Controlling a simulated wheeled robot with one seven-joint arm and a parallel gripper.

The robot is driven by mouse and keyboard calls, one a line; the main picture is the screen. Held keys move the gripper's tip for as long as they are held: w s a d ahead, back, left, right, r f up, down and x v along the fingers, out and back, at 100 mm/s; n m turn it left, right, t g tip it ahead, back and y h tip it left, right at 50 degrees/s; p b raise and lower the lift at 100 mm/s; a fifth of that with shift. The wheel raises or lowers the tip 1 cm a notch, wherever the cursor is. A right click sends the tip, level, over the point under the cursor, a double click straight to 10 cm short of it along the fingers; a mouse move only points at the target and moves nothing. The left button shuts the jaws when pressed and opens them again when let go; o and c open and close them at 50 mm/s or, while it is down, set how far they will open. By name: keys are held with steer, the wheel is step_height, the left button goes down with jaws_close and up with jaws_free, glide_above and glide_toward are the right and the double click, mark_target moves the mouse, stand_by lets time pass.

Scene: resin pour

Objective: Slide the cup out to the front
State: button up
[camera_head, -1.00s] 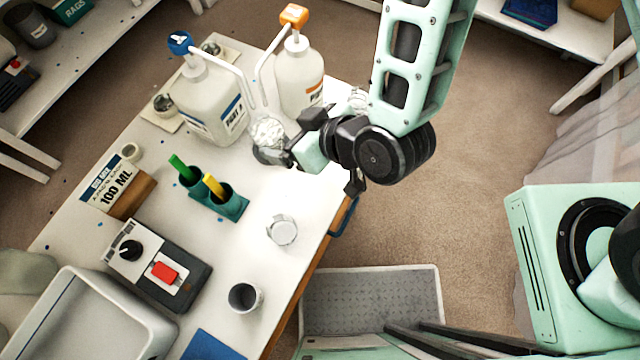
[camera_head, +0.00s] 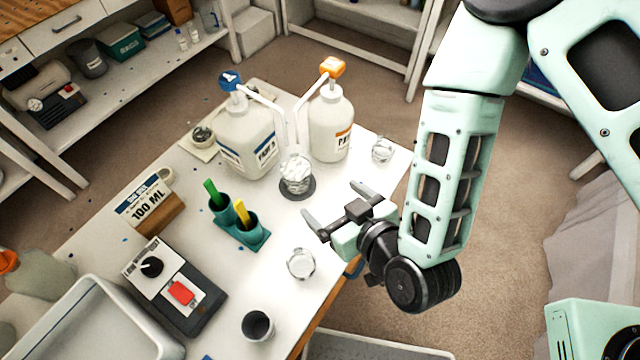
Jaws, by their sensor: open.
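A clear cup (camera_head: 296,172) stands upright on a dark round pad (camera_head: 306,193), below the spouts of two pump bottles. The white bottle with the blue pump (camera_head: 246,140) is behind it to the left; the bottle with the orange pump (camera_head: 331,125) is behind it to the right. My gripper (camera_head: 332,203) is open and empty, in front of the cup and to its right. Its two fingers are spread and point toward the cup, apart from it. Whether the cup holds liquid is unclear.
Another clear cup (camera_head: 301,264) and a dark-lined cup (camera_head: 258,326) stand near the table's front edge. A teal holder (camera_head: 252,236) with green and yellow sticks is left of my gripper. A clear cup (camera_head: 382,150) stands at the right corner. Bare tabletop lies between.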

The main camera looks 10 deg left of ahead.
mark_target(290, 164)
steer(key=p+x, duration=0.4)
steer(key=x, duration=1.2)
steer(key=shift+w+a, duration=0.25)
steer(key=shift+w, duration=0.05)
steer(key=c, duration=1.1)
